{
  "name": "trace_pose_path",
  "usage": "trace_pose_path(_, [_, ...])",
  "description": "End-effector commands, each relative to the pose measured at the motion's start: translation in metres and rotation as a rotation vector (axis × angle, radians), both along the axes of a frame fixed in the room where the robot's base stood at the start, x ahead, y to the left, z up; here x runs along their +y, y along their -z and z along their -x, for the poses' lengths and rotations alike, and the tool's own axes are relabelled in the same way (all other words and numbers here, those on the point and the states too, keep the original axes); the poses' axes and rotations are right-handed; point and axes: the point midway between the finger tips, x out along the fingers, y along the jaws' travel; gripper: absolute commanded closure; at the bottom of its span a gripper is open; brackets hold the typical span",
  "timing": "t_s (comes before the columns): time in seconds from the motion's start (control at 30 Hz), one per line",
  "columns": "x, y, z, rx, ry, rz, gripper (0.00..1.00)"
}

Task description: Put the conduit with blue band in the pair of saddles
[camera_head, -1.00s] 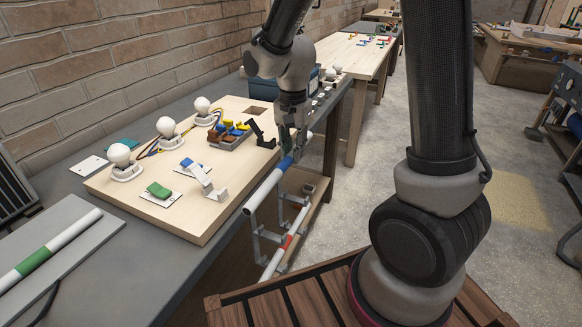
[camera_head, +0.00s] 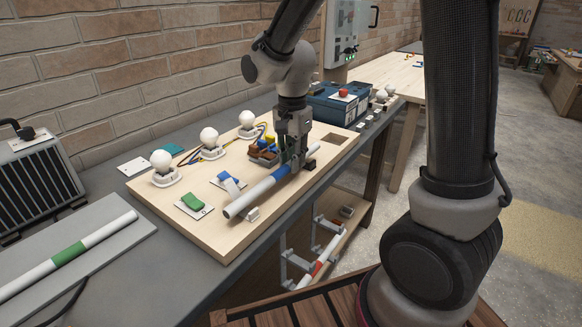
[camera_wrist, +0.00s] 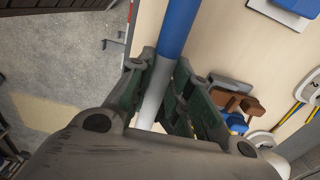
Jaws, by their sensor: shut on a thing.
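The white conduit with a blue band (camera_head: 243,203) lies slantwise over the light wooden board. My gripper (camera_head: 293,162) is shut on it near the blue band, beyond its middle. The conduit and its blue band also show between the fingers in the wrist view (camera_wrist: 178,30).
The wooden board (camera_head: 225,240) carries several white bulbs, a green switch (camera_head: 194,203), a blue switch and a small tray of coloured connectors. A green-banded conduit (camera_head: 68,254) lies on a grey panel at left. A red-banded conduit (camera_head: 312,271) lies in brackets below the bench.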

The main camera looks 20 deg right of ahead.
Motion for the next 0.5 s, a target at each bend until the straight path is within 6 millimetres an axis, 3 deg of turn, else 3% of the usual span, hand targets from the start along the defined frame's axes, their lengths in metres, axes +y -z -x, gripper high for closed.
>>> trace_pose_path(0.17, [0.0,0.023,0.0,0.002,0.0,0.001,1.0])
trace_pose_path(0.5, [0.0,0.026,0.0,0.0,-0.001,0.0,1.0])
